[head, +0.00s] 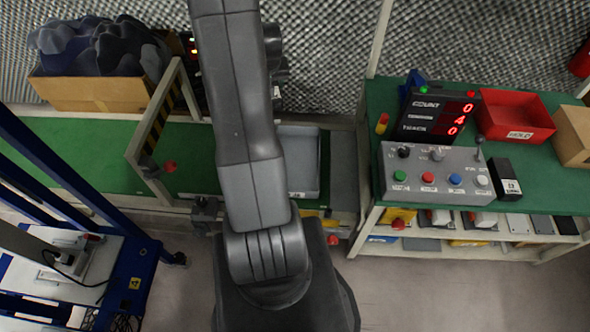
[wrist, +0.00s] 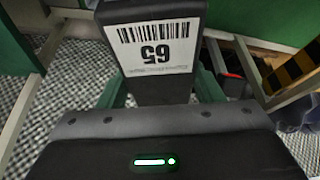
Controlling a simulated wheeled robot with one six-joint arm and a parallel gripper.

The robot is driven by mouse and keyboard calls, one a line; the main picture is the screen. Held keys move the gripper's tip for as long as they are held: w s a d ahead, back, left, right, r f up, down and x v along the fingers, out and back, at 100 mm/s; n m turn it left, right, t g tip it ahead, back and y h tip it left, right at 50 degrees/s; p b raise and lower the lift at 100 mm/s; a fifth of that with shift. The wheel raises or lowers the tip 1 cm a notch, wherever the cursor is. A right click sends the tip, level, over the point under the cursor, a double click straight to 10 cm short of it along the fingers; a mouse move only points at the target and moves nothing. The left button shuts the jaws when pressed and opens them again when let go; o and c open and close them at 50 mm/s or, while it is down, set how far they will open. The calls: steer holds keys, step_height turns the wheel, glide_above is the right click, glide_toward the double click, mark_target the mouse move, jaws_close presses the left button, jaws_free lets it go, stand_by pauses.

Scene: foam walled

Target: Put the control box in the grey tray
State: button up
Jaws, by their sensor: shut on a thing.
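The control box (wrist: 152,45) is the black box with a white barcode label reading 65, upside down in the wrist view. My gripper (wrist: 160,97) is shut on it, with the gripper's dark body and green light in front. In the head view my arm hides my gripper and the held box. The grey tray (head: 312,160) stands on the green bench, just right of my arm, which covers its left part. The visible part of the tray looks empty.
On the right bench stand a grey button console (head: 435,178), a count display (head: 436,112), a black labelled box (head: 503,181) and a red bin (head: 516,116). A cardboard box (head: 95,93) is at back left. A striped frame (head: 160,118) rises left of my arm.

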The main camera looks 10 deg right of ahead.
step_height(320, 180, down, 13)
steer(key=s+d+b, duration=0.1)
steer(key=d+b, duration=0.1)
steer(key=b, duration=1.1)
steer(key=m+h+b, duration=0.1)
steer(key=m+b, duration=0.2)
steer(key=b, duration=0.9)
glide_above(304, 161)
steer(key=s, duration=0.1)
step_height(304, 161, down, 11)
steer(key=f+b, duration=0.1)
steer(key=f, duration=0.2)
steer(key=f+b, duration=0.1)
steer(key=f, duration=0.2)
steer(key=f+b, duration=0.2)
steer(key=f, duration=0.1)
steer(key=shift+s+a+f, duration=0.1)
steer(key=shift+s+f, duration=0.15)
steer(key=shift+f, duration=0.15)
steer(key=shift+f, duration=0.2)
steer(key=o, duration=0.9)
steer(key=shift+r, duration=0.1)
